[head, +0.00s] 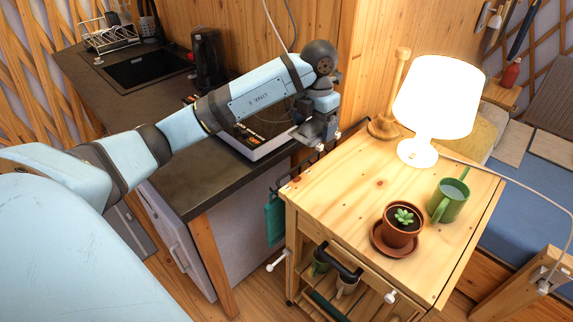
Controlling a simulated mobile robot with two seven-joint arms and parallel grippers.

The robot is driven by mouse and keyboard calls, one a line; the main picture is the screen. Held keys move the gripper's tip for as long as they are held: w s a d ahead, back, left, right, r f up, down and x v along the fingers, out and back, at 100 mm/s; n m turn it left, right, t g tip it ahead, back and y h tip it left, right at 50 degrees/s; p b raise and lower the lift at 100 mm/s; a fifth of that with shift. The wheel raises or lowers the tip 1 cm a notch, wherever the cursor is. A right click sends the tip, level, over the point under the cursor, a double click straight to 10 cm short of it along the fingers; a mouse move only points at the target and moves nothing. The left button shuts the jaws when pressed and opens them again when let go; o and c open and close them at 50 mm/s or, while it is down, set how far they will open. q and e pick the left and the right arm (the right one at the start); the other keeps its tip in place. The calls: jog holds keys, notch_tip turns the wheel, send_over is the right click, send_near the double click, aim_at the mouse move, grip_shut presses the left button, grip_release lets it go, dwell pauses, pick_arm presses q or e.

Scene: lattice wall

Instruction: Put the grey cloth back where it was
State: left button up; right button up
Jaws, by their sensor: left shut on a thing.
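My left gripper (316,142) is above the back left corner of the wooden cart, next to the black rail (312,165) on the cart's left side. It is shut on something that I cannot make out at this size. I cannot pick out the grey cloth for certain; the gripper and wrist cover that spot. A teal cloth (275,219) hangs at the cart's left side, below the rail. My right gripper is not in view.
A dark counter (190,188) with a hob and kettle (207,62) stands left. The cart's front left top is clear.

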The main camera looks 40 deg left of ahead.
aim_at(309, 189)
pick_arm(q)
jog(key=shift+s+f, duration=0.2)
jog(key=shift+f, duration=0.1)
notch_tip(309, 189, down, 19)
jog(key=shift+f+p, duration=0.1)
jog(key=shift+p, duration=0.25)
